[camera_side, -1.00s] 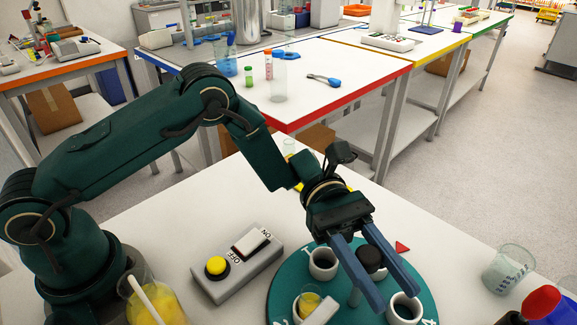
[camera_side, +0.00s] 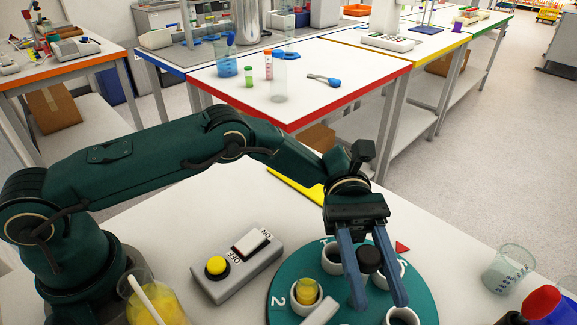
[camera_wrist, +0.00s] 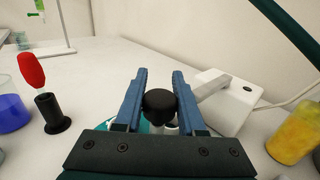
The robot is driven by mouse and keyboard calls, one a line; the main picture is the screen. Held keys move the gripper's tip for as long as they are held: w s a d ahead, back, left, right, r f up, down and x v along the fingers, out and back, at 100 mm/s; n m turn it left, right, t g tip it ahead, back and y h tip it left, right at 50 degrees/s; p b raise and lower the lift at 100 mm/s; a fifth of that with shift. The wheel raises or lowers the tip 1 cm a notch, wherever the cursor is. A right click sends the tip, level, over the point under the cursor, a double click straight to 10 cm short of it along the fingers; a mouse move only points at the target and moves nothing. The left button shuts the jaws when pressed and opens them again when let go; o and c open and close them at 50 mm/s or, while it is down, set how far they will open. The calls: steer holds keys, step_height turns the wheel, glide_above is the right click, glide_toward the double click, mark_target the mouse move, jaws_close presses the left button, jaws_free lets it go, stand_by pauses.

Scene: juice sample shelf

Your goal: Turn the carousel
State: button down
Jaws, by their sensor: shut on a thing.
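The carousel (camera_side: 290,275) is a round teal disc with numbered cup positions, at the bottom of the side view. A black knob (camera_side: 369,260) stands at its middle. My gripper (camera_side: 378,303) has its two blue fingers on either side of the knob, pointing down, and is shut on it. In the wrist view the black knob (camera_wrist: 159,104) sits between the fingers of my gripper (camera_wrist: 160,72). A cup with yellow juice (camera_side: 308,292) stands by the number 2. A white cup (camera_side: 332,260) stands near the back. My fingers hide part of the disc.
A grey ON/OFF box (camera_side: 237,265) with a yellow button lies left of the carousel. A yellow juice beaker (camera_side: 158,308) stands near my base. A clear beaker (camera_side: 509,268) and a red-topped object (camera_side: 540,302) are at right. A red triangle (camera_side: 402,247) marks the carousel's back edge.

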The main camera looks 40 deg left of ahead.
mark_target(365, 245)
steer(key=shift+s, duration=0.1)
stand_by(0.3)
steer(key=c, duration=0.5)
jaws_free()
steer(key=shift+v, duration=1)
steer(key=shift+w+a+r, duration=0.15)
steer(key=shift+w+a, duration=0.25)
steer(key=shift+w, duration=0.05)
steer(key=shift+r, duration=3.4)
